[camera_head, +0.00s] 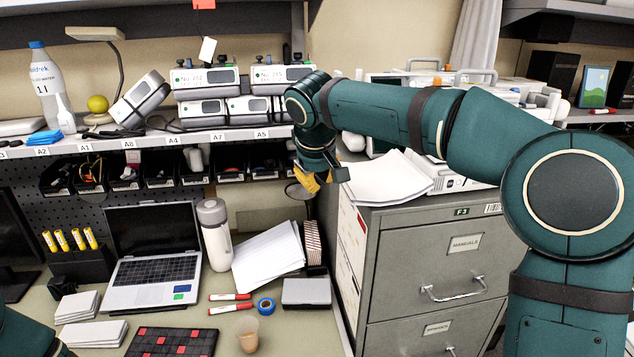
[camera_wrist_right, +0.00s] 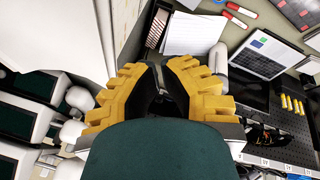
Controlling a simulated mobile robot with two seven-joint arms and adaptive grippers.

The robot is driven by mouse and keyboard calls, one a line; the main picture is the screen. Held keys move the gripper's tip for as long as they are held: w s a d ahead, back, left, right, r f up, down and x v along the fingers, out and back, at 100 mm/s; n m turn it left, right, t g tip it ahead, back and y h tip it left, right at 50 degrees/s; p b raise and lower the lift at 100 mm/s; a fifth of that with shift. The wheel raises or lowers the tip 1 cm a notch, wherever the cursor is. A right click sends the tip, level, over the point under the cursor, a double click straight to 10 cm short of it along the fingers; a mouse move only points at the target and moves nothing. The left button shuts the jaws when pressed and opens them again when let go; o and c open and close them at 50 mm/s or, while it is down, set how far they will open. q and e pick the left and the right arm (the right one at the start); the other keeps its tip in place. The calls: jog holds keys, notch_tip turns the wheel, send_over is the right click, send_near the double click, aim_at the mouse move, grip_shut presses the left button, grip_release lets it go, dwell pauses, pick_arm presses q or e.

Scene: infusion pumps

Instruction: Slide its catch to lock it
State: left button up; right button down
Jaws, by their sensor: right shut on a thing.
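Several white-and-grey infusion pumps stand stacked on the shelf: an upper left pump (camera_head: 205,78), an upper right pump (camera_head: 272,75), a lower left pump (camera_head: 202,112) and a lower middle pump (camera_head: 247,108). Another pump (camera_head: 141,100) leans tilted at the left. Small green and dark knobs show on top of the upper pumps; I cannot tell which is the catch. My right gripper (camera_head: 311,181) hangs below the shelf edge, beside the filing cabinet. In the right wrist view its yellow fingers (camera_wrist_right: 159,92) are close together; what they hold is mostly hidden. My left gripper is out of view.
The filing cabinet (camera_head: 440,240) stands at right, with papers (camera_head: 385,180) on top. Dark bins (camera_head: 160,178) line the space under the shelf.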

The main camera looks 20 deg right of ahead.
jog(key=s+a+f+g+y, duration=0.1)
jog(key=s+a+f+y, duration=0.15)
jog(key=f, duration=0.95)
jog(key=s+a+f+m+g+y, duration=0.1)
jog(key=s+a+f, duration=0.15)
jog(key=f, duration=0.85)
jog(key=s+a+f+g+y, duration=0.2)
jog(key=s+f, duration=0.2)
jog(key=f, duration=0.8)
jog(key=s+d+f+m, duration=0.1)
jog(key=s+f+m, duration=0.2)
jog(key=s+f, duration=0.7)
jog(key=s+d+f+m, duration=0.1)
jog(key=s+f+m, duration=0.4)
jog(key=s, duration=0.9)
jog(key=w+a+f+n+t+b, duration=0.1)
jog(key=w+a+f+n+b, duration=0.1)
jog(key=w+f+b, duration=0.5)
jog(key=w+n+b, duration=0.1)
jog(key=b, duration=0.3)
jog(key=shift+a+t+b, duration=0.3)
jog(key=shift+a, duration=0.1)
jog(key=shift+f, duration=0.1)
